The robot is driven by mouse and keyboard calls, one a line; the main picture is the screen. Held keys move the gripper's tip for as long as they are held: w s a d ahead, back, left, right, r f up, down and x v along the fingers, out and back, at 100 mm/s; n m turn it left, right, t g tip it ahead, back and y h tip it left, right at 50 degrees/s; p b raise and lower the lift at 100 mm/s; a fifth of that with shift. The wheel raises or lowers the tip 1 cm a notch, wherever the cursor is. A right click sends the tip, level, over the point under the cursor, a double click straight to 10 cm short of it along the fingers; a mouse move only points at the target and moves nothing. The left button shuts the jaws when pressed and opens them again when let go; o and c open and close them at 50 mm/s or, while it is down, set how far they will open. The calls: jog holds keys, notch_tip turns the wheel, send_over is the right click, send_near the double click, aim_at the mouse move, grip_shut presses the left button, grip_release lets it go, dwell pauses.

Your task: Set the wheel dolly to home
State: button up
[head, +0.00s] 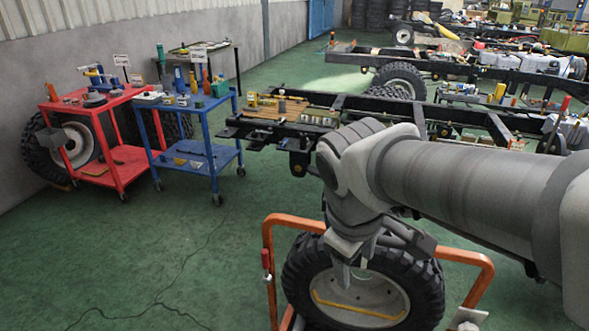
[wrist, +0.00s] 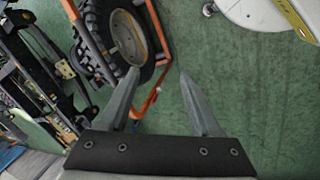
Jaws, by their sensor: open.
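The wheel dolly (head: 268,240) is an orange tubular frame at the bottom middle of the head view, with a small red-handled part on its left upright. A black tyre (head: 428,290) with a grey rim and a yellow bar stands inside it. The dolly also shows in the wrist view (wrist: 150,103), its tubes beside the tyre (wrist: 92,22). My gripper (wrist: 158,72) is open with nothing between its fingers; green floor shows between them. In the head view my gripper (head: 353,272) appears in front of the wheel and hides part of it. I cannot tell whether they touch.
A red cart (head: 124,160) and a blue cart (head: 205,152) with tools stand at the left. A vehicle chassis (head: 345,108) lies behind the dolly, with parts on it.

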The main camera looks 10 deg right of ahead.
jog(key=w+d+f+n+g+h+b, duration=0.25)
jog(key=w+f+n+h+b, duration=0.2)
jog(key=f+n, duration=0.3)
jog(key=w+d+f+n+g+h+b, duration=0.1)
jog(key=w+d+f+n+h+b, duration=0.25)
jog(key=w+f+n, duration=0.45)
jog(key=w+a+f+n+t+h+b, duration=0.2)
jog(key=w+f+n+t+h+b, duration=0.4)
jog(key=w+f+n, duration=0.8)
jog(key=d+r+n+b, duration=0.1)
jog(key=d, duration=0.4)
jog(key=d+r+n+b, duration=0.1)
jog(key=d, duration=0.4)
jog(key=d+r+n+h, duration=0.1)
jog(key=d, duration=0.5)
jog(key=shift+s+r+b, duration=0.15)
jog(key=shift+r+b, duration=0.05)
jog(key=shift+b, duration=0.2)
grip_shut()
